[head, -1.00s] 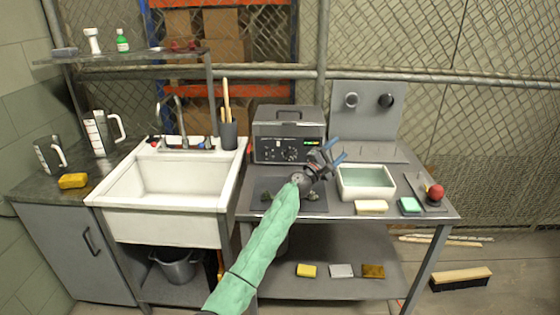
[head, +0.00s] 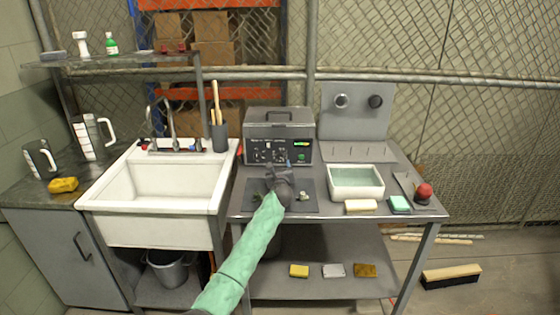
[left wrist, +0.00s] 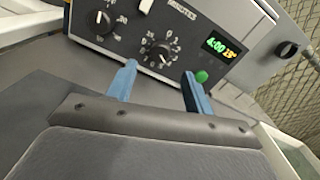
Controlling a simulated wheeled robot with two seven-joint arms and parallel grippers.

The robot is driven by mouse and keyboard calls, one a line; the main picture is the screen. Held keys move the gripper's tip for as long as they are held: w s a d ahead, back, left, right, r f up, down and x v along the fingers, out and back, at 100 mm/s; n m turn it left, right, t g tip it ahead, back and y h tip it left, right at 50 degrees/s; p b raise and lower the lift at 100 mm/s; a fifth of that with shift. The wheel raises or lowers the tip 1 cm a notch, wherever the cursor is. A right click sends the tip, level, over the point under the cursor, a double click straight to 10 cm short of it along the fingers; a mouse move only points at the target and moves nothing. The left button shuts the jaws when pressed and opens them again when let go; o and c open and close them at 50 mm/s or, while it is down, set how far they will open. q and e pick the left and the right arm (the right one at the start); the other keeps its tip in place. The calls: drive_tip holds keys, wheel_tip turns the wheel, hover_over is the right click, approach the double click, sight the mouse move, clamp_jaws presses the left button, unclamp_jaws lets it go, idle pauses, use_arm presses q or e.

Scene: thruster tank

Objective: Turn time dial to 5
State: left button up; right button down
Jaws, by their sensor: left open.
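The grey tank unit (head: 278,128) stands at the back of the metal table, with dials on its front panel. In the left wrist view two black dials show: one dial (left wrist: 104,22) at the left and one dial (left wrist: 159,52) in the middle, ringed by white numbers. I cannot tell for sure which is the time dial. A lit green display (left wrist: 219,47) reads about 4:00. A green button (left wrist: 202,76) is below it. My left gripper (head: 281,168) is in front of the panel; its blue fingers (left wrist: 157,85) are apart and empty, short of the middle dial. My right gripper is not seen.
A dark mat (head: 310,203) lies under my left gripper with small parts on it. A white water tray (head: 356,194) stands to the right. The sink (head: 110,190) is at the left. A red-ended tool (head: 424,191) lies at the table's right.

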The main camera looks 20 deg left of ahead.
sight(280, 157)
use_arm(q)
drive_tip(key=x, duration=0.3)
drive_tip(key=shift+w+a+r, duration=0.1)
drive_tip(key=shift+w+a, duration=0.05)
drive_tip(key=shift+w, duration=0.2)
drive_tip(key=shift+x, duration=1.1)
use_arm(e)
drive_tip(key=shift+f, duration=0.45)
use_arm(q)
drive_tip(key=c, duration=1)
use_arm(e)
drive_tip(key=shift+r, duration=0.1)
use_arm(q)
drive_tip(key=m+p, duration=0.3)
drive_tip(key=m, duration=0.1)
drive_tip(key=shift+p, duration=0.4)
drive_tip(key=shift+m+p, duration=0.35)
drive_tip(key=shift+m, duration=0.65)
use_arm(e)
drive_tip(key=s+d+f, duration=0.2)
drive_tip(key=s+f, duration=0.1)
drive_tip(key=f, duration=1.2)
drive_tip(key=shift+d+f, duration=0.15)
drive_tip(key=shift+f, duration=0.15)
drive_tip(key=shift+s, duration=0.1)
